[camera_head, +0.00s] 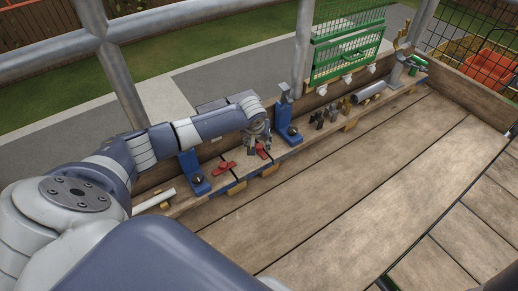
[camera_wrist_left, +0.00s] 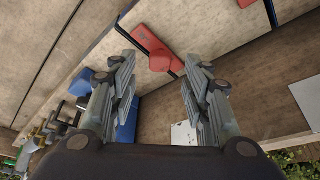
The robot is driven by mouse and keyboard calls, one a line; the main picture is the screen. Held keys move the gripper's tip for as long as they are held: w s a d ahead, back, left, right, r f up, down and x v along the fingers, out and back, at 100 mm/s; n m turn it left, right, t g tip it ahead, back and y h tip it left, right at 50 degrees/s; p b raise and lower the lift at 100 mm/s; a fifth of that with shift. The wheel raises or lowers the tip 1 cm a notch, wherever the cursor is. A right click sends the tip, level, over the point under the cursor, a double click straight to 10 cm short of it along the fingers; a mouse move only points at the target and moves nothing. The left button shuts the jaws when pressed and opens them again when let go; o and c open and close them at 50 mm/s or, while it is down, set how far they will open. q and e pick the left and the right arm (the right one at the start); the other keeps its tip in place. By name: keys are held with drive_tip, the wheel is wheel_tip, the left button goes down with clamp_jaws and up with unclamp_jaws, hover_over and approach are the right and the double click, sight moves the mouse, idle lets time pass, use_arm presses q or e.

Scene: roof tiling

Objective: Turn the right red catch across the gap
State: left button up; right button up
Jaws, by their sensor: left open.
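The right red catch (camera_head: 262,152) sits on the wooden ledge below my left gripper (camera_head: 258,137). It seems to lie along the dark gap line rather than across it. In the left wrist view, this catch (camera_wrist_left: 157,50) shows beyond and between the open fingertips of my left gripper (camera_wrist_left: 158,72), apart from them. The left red catch (camera_head: 226,166) lies crosswise over its gap, and its end (camera_wrist_left: 246,3) shows at the top of the left wrist view. My right gripper is not in view.
Blue clamp stands (camera_head: 194,172) (camera_head: 287,122) rise on both sides of the catches. Dark metal pieces (camera_head: 325,117) and a grey cylinder (camera_head: 369,92) lie farther right on the ledge. The plank deck (camera_head: 350,185) in front is clear.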

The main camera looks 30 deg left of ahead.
sight(259, 149)
use_arm(q)
drive_tip(key=shift+b+x, duration=0.85)
drive_tip(key=shift+x, duration=0.6)
clamp_jaws()
